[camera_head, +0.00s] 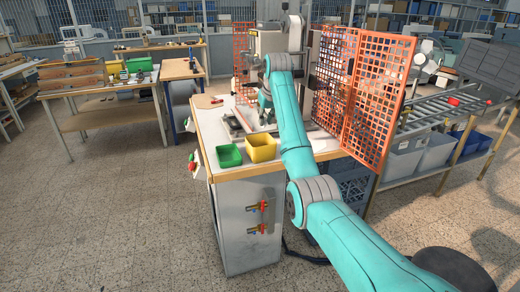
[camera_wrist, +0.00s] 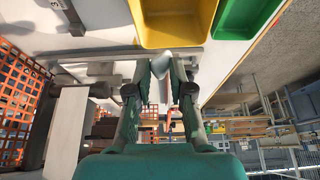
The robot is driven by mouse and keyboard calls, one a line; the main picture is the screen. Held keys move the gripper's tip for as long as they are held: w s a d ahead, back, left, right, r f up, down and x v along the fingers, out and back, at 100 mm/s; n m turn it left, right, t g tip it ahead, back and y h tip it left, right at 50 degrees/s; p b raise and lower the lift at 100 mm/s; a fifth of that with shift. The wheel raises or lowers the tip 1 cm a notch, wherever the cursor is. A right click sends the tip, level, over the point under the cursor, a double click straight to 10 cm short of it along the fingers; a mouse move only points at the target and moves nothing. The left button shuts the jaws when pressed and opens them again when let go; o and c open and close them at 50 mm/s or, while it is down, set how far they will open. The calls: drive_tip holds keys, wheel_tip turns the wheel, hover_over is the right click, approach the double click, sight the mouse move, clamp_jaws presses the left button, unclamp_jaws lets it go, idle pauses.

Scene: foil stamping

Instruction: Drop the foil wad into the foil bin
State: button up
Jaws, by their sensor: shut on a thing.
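My gripper (camera_wrist: 164,80) has its fingertips closed around a small pale grey wad, the foil wad (camera_wrist: 160,68), in the wrist view. In the head view my gripper (camera_head: 265,112) is over the workbench, in front of the press, and the wad cannot be made out there. A yellow bin (camera_head: 263,147) and a green bin (camera_head: 229,156) stand side by side at the bench's front edge. In the wrist view the yellow bin (camera_wrist: 178,39) is just beyond the fingertips, and the green bin (camera_wrist: 234,30) is to its right. No label shows which one is the foil bin.
The press (camera_head: 270,42) stands at the back of the bench (camera_head: 205,125). Orange mesh guards (camera_head: 375,90) stand at its right and behind. A roller conveyor (camera_head: 450,115) with grey and blue crates is farther right. The floor to the left of the bench is clear.

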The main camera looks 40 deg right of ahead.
drive_tip(key=shift+f, duration=2.55)
drive_tip(key=o, duration=0.9)
drive_tip(key=shift+r, duration=0.1)
drive_tip(key=v, duration=0.7)
drive_tip(key=shift+s+r, duration=0.1)
drive_tip(key=shift+s, duration=0.05)
drive_tip(key=shift+a, duration=0.1)
